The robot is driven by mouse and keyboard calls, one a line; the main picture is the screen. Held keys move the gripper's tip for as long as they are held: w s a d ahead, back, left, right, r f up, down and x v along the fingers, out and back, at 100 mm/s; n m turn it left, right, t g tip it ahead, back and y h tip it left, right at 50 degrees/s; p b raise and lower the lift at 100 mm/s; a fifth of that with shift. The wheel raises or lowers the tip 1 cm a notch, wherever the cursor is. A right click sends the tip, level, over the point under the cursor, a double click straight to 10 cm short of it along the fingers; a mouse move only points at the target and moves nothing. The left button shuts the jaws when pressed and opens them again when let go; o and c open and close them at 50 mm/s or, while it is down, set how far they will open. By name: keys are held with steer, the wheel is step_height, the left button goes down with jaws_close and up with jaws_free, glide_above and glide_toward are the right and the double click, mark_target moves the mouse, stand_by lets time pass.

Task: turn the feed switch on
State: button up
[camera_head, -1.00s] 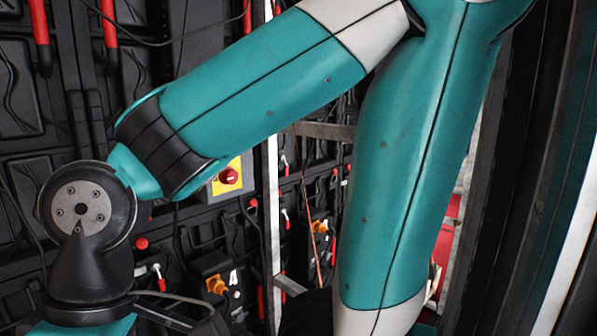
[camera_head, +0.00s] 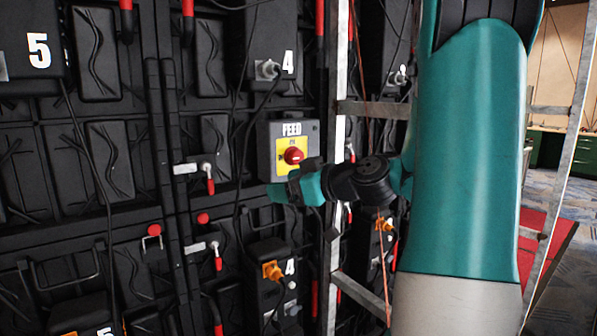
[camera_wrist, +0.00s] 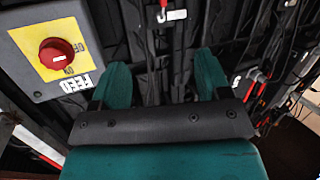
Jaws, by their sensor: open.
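The feed switch is a red rotary knob (camera_head: 293,155) on a yellow plate, set in a grey box (camera_head: 267,140) marked FEED on the black wall. In the wrist view the knob (camera_wrist: 57,53) is at upper left, with the FEED lettering and OFF legible beside it. I cannot tell surely which setting it is turned to. My gripper (camera_head: 282,188) is just below the knob in the head view. In the wrist view my gripper's two teal fingers (camera_wrist: 160,78) are spread and empty, with the knob outside them to the left. No contact with the knob shows.
A box numbered 4 (camera_head: 268,45) is above the switch, and an orange-knobbed box (camera_head: 275,283) is below. Cables (camera_head: 237,200) hang close to the switch's left. A metal frame post (camera_head: 337,120) stands just right of it. Red-handled latches (camera_head: 210,180) dot the wall.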

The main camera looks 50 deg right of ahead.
steer(key=s+d+r+m+t+h, duration=0.1)
steer(key=s+d+h, duration=0.2)
steer(key=d, duration=0.3)
steer(key=s+d+m+t+h, duration=0.1)
steer(key=s+d+m+h, duration=0.15)
steer(key=d, duration=0.35)
steer(key=p, duration=0.7)
glide_toward(299, 158)
steer(key=shift+n+h, duration=0.45)
steer(key=x, duration=0.9)
steer(key=shift+w+a, duration=0.2)
steer(key=shift+w, duration=0.2)
steer(key=shift+w+d+f, duration=0.1)
steer(key=shift+w+f, duration=0.05)
steer(key=shift+w, duration=0.2)
steer(key=shift+c, duration=0.3)
steer(key=c, duration=0.9)
